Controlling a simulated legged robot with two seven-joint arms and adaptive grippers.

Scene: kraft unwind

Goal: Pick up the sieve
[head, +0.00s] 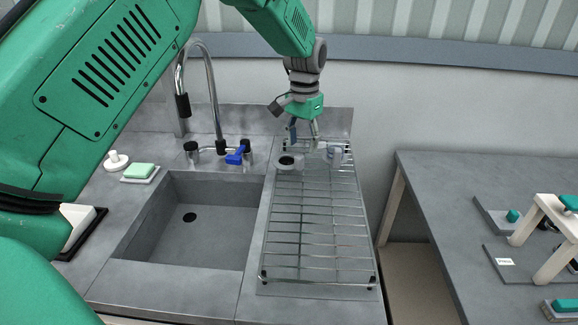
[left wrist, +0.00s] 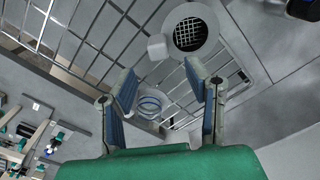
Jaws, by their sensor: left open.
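The sieve (left wrist: 189,34) is a pale round ring with a dark mesh and a small side tab, at the top of the left wrist view. In the head view the sieve (head: 287,162) lies at the far left part of the wire drying rack (head: 315,228). My left gripper (head: 303,133) hangs above the rack's far end, just above and to the right of the sieve. In the left wrist view its fingers (left wrist: 160,76) are spread with nothing between them, and the sieve is beyond the tips. The right gripper is out of view.
A clear cup with blue bands (left wrist: 149,106) stands near the sieve. A sink (head: 190,225) with a tall curved faucet (head: 213,95) and a blue item (head: 235,156) are left of the rack. A green sponge (head: 139,170) lies farther left. A grey table (head: 470,185) is on the right.

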